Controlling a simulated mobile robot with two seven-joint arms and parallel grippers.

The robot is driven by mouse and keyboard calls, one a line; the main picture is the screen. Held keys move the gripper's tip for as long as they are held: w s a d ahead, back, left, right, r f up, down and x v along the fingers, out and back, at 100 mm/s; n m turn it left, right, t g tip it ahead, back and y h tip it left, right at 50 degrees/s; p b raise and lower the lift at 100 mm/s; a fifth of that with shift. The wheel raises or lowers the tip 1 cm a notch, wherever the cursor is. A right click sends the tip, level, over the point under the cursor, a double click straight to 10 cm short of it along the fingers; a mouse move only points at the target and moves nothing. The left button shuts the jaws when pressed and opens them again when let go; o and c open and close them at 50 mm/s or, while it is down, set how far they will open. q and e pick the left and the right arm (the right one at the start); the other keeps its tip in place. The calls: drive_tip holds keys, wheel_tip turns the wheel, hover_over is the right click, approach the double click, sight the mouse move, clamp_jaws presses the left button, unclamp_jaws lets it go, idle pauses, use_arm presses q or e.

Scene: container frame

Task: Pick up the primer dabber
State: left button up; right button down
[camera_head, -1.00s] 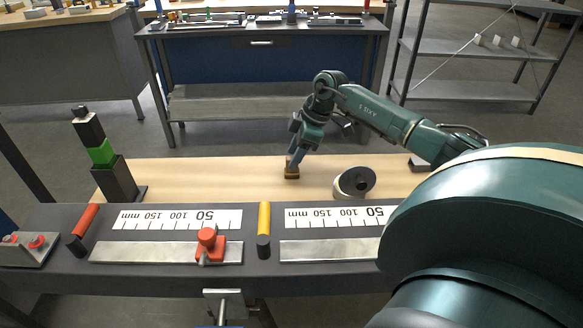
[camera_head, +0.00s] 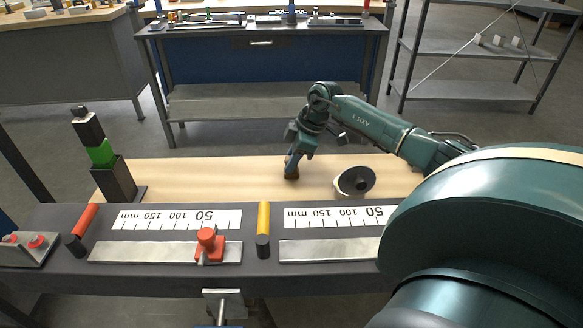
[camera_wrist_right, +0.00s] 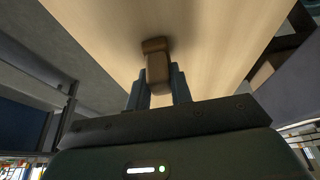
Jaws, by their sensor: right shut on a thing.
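The primer dabber looks like a small brown block with a wider end, on the light wooden board (camera_head: 230,178). In the head view the dabber (camera_head: 291,174) is mostly covered by my right gripper (camera_head: 291,165). In the right wrist view the dabber (camera_wrist_right: 157,66) sits between the two fingers of my right gripper (camera_wrist_right: 157,82), which is shut on it. Its wide end is against or very near the board; I cannot tell if it touches. My left gripper is not in view.
A white roll with a dark disc (camera_head: 356,181) lies right of the gripper. A black and green stack (camera_head: 104,157) stands at the board's left. In front are a yellow handle (camera_head: 264,220), a red knob (camera_head: 208,241) and printed scales. The board's middle left is clear.

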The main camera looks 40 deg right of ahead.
drive_tip(key=shift+r, duration=5)
